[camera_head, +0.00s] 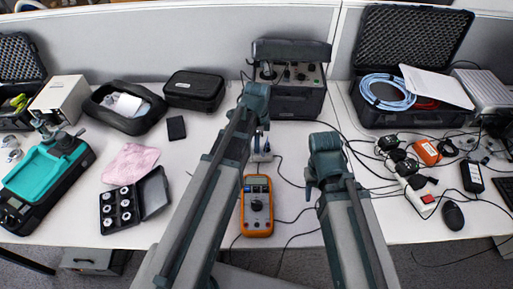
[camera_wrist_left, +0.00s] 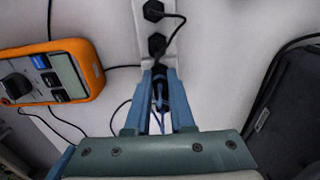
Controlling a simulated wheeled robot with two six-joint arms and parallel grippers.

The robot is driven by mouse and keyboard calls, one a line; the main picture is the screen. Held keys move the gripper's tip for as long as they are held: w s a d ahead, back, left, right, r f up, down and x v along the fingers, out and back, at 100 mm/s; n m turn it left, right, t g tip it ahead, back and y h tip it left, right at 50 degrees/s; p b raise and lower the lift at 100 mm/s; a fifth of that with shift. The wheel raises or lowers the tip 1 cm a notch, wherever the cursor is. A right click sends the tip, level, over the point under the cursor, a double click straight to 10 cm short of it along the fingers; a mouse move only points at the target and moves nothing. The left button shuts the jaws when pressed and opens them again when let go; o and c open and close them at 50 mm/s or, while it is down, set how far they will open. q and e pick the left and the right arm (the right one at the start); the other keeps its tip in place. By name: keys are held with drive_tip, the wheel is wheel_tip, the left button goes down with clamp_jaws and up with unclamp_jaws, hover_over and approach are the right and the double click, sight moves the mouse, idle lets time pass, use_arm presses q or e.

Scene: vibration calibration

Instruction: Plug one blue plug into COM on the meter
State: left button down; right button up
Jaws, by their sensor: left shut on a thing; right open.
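The orange meter (camera_head: 257,206) lies on the table with its dial and screen facing up; it also shows at the left of the left wrist view (camera_wrist_left: 52,75). Behind it is a white strip (camera_head: 262,157) with black plugs, seen closer in the left wrist view (camera_wrist_left: 137,12). My left gripper (camera_wrist_left: 161,80) is shut on a dark plug at the near end of the strip. My right gripper (camera_head: 309,184) is open and empty, right of the meter.
A black case (camera_head: 287,103) with a control panel stands behind the strip. Thin black cables cross the table around the meter. At the right are a white power strip (camera_head: 416,190) and a mouse (camera_head: 453,215). A black tray of round weights (camera_head: 122,208) lies left.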

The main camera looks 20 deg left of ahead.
use_arm(q)
drive_tip(key=shift+r+p, duration=0.85)
drive_tip(key=shift+r, duration=0.05)
use_arm(e)
drive_tip(key=shift+r, duration=0.85)
idle(0.5)
use_arm(q)
drive_tip(key=shift+r+p, duration=1.65)
drive_tip(key=shift+p, duration=0.05)
use_arm(e)
wheel_tip(320, 180, up, 3)
drive_tip(key=shift+r, duration=0.15)
